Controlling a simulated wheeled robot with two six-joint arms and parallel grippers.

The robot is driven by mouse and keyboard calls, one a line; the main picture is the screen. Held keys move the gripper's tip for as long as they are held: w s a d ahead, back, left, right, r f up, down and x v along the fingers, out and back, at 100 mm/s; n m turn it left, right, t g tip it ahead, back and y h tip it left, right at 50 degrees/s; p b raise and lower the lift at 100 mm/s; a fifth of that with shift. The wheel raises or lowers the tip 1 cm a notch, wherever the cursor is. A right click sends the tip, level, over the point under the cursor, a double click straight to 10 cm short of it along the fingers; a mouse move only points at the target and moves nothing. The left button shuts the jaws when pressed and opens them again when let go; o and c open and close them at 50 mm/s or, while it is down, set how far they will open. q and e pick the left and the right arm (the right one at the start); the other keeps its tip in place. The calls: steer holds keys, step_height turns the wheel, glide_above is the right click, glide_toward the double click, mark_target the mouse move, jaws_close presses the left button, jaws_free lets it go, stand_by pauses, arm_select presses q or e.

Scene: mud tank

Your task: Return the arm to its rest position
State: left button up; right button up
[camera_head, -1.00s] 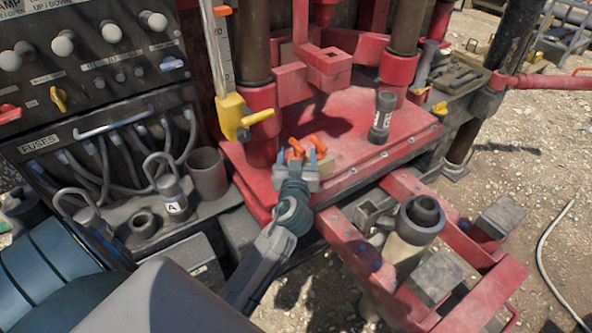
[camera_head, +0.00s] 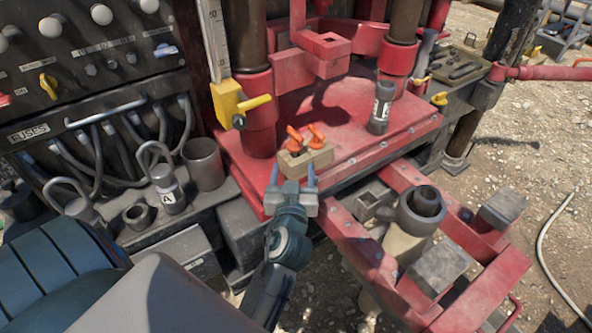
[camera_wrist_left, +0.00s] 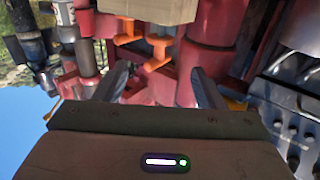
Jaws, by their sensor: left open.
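My left gripper (camera_head: 292,184) is open and empty in the head view, at the front edge of the red platform (camera_head: 340,125). Its two fingers point toward a small tan block (camera_head: 304,158) that holds two orange-handled pieces and sits on the platform. The gripper is apart from the block. In the left wrist view, the open fingers (camera_wrist_left: 165,88) show with nothing between them, and the tan block (camera_wrist_left: 150,8) with its orange handles is beyond them at the top. My right gripper is not in view.
A dark cylinder labelled L (camera_head: 380,108) stands on the platform. A yellow clamp (camera_head: 230,103) is on the upright at left. The control panel (camera_head: 85,55) and cables are at far left. A red frame with a grey pipe fitting (camera_head: 415,215) stands in front at right.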

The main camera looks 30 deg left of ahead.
arm_select(q)
steer(key=s+a+f+m+g+h, duration=0.15)
steer(key=s+f+g+h, duration=0.35)
steer(key=s+f, duration=0.55)
steer(key=s+d+f+m+g+h, duration=0.2)
steer(key=s+d+f+m+g, duration=0.1)
steer(key=s, duration=0.3)
steer(key=s+d+f+m+g+h, duration=0.1)
steer(key=s+d+f+m+g, duration=0.2)
steer(key=s, duration=0.4)
steer(key=w+a+f+g, duration=0.1)
steer(key=a+f, duration=0.1)
steer(key=f, duration=1.1)
steer(key=w+a+f+g, duration=0.1)
steer(key=f, duration=1.1)
steer(key=s+f, duration=0.6)
steer(key=f, duration=0.3)
steer(key=s+a+f+g, duration=0.1)
steer(key=s+f, duration=0.6)
steer(key=f, duration=0.3)
steer(key=shift+a+n+p, duration=0.3)
steer(key=shift+n+p, duration=0.15)
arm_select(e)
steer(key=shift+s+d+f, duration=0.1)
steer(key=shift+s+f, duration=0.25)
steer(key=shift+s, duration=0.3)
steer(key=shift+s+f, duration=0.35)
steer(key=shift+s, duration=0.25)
